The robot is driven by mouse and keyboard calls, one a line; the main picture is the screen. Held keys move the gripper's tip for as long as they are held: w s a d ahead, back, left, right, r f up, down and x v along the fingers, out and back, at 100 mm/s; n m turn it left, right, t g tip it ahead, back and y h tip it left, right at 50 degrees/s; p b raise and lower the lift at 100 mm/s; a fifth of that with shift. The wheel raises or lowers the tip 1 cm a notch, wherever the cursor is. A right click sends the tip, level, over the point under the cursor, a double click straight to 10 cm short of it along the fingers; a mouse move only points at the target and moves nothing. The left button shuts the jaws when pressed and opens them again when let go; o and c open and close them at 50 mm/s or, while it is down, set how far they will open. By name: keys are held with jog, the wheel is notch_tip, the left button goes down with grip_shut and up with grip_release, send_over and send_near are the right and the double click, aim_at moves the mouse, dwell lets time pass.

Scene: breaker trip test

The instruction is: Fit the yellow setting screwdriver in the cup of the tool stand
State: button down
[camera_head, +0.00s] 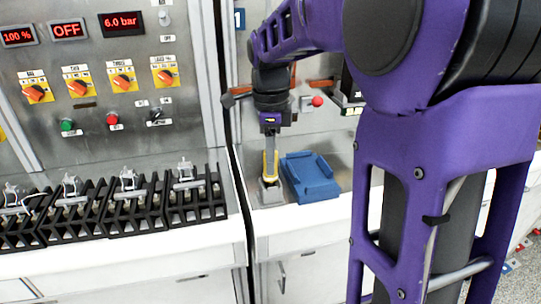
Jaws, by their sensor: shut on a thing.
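My gripper (270,130) points down over the right-hand counter and is shut on the yellow setting screwdriver (270,164). The screwdriver is upright, with its yellow part showing below the gripper. Directly beneath it is the small grey tool stand (270,192) on the counter. The screwdriver's lower end meets the stand in the picture. I cannot tell whether its tip is inside the cup or just above or in front of it.
A blue tray-like holder (311,178) lies right beside the stand. Black racks (110,208) with metal parts fill the left counter. A control panel (100,70) with orange knobs stands behind them. A red button (317,101) is on the wall behind my gripper.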

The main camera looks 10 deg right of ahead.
jog(key=shift+f, duration=0.15)
jog(key=shift+c, duration=2.1)
grip_release()
notch_tip(320, 180, up, 17)
jog(key=p, duration=0.3)
jog(key=shift+r+p, duration=0.2)
jog(key=shift+p, duration=0.1)
